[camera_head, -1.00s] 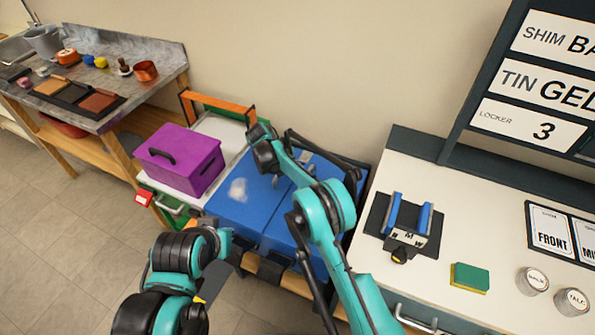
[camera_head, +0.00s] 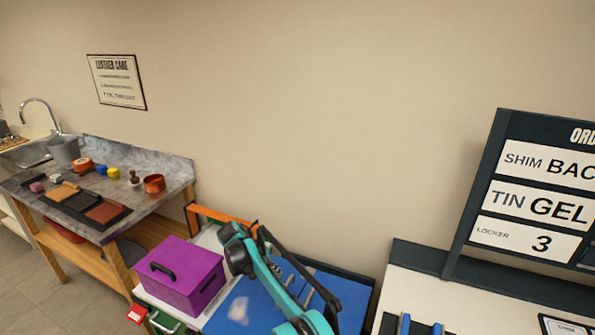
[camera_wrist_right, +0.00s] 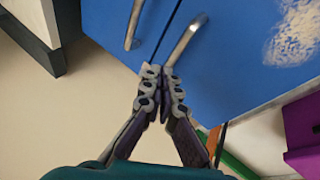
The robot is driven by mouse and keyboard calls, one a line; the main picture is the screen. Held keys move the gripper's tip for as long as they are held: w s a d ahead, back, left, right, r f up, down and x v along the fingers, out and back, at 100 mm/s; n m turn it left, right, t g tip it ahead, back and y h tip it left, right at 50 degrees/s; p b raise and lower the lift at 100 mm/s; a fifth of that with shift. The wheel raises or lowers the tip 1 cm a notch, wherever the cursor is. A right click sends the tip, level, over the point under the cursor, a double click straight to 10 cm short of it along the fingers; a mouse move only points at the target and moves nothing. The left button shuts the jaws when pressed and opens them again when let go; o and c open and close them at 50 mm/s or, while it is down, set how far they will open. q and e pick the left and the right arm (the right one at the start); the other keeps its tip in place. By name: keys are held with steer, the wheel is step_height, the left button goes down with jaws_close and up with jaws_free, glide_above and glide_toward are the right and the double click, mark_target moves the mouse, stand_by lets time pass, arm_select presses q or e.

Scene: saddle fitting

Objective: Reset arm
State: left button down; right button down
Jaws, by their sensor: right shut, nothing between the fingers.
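My right gripper (camera_head: 328,298) is at the end of my teal and black right arm, low in the middle of the head view. In the right wrist view the two fingers (camera_wrist_right: 160,82) are shut together with nothing between them. Their tips are close to two metal handles; I cannot tell whether they touch anything. The handles sit on a blue double-door cabinet (camera_head: 262,312), on either side of the seam. One handle (camera_wrist_right: 187,40) is right of the seam and the other (camera_wrist_right: 133,22) left of it. My left arm and gripper are out of view.
A purple box (camera_head: 183,280) with a black handle stands left of the blue doors, beside an orange bar (camera_head: 218,218). A grey workbench (camera_head: 150,207) with several small items is further left. A white counter (camera_head: 440,300) is at the right, below a sign board (camera_head: 530,200).

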steer(key=s+d+r+y, duration=0.2)
steer(key=d+r, duration=0.7)
steer(key=r, duration=0.4)
steer(key=s+d+r+n+t+y, duration=0.1)
steer(key=s+d+r, duration=0.45)
steer(key=s, duration=0.25)
steer(key=s+d+r+t+y, duration=0.1)
steer(key=s+d+r, duration=0.3)
steer(key=s+d, duration=0.3)
steer(key=s+d+f+t+y, duration=0.1)
steer(key=s+d+f, duration=0.1)
steer(key=s, duration=0.8)
steer(key=s+d+f+t, duration=0.1)
steer(key=s+d+f, duration=0.2)
steer(key=s, duration=0.7)
steer(key=shift+s+d+f+t+y, duration=0.35)
steer(key=shift+f+t+y, duration=0.05)
steer(key=shift+f, duration=0.4)
